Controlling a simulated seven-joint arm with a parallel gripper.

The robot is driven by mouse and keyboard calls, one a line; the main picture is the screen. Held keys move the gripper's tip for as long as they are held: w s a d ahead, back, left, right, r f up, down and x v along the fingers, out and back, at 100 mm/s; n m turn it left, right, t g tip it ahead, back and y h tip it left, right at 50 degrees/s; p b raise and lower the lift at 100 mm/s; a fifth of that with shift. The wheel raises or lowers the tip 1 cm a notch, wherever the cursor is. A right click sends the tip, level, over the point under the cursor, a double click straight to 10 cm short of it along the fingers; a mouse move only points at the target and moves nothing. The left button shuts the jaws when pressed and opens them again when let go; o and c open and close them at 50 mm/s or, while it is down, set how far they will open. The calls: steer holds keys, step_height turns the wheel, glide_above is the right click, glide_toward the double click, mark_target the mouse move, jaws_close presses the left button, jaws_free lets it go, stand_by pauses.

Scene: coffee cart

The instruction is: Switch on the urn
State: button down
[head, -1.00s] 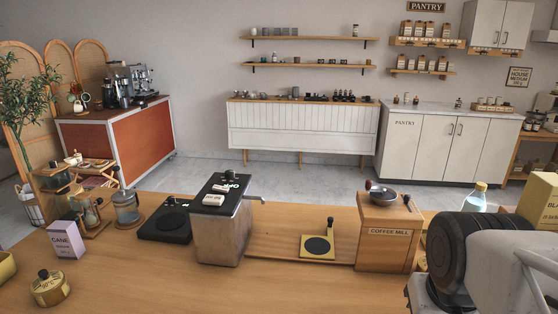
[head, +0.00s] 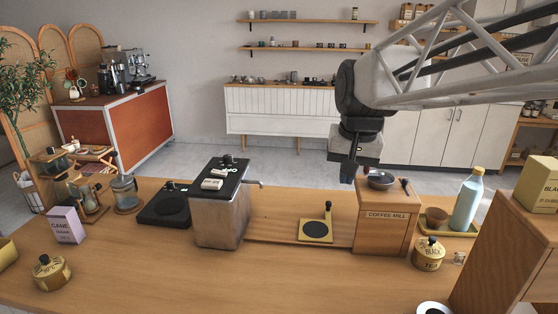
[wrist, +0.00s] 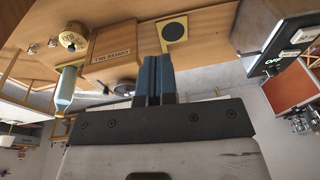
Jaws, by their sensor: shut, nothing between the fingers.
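The urn (head: 219,217) is a metal box with a black top, standing on the counter left of centre. Its top carries white lettering that seems to read OFF, a dark knob at the back and a pale switch-like piece (head: 212,184) near the front. A spout sticks out on its right side. The urn also shows at the upper right of the wrist view (wrist: 250,38). My gripper (head: 348,176) points down, shut and empty, near the coffee mill's left side and well right of the urn. In the wrist view its fingers (wrist: 153,75) are together.
The coffee mill (head: 382,228) stands right of the urn, with a yellow plate (head: 315,231) between them. A black scale (head: 168,208) sits left of the urn. The front counter is mostly clear.

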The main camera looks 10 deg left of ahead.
steer(key=w+a+r, duration=0.3)
steer(key=w+a, duration=1.1)
steer(key=a, duration=0.2)
steer(key=g, duration=0.2)
glide_above(215, 171)
steer(key=d, duration=0.3)
steer(key=shift+a+f+y, duration=0.2)
steer(key=shift+f+y, duration=0.2)
steer(key=shift+f, duration=0.05)
steer(key=shift+f, duration=0.1)
steer(key=f, duration=0.4)
steer(key=a+f, duration=0.1)
steer(key=f, duration=0.4)
steer(key=a+f, duration=0.1)
steer(key=f, duration=0.3)
steer(key=shift+f, duration=0.35)
steer(key=shift+a+f, duration=0.1)
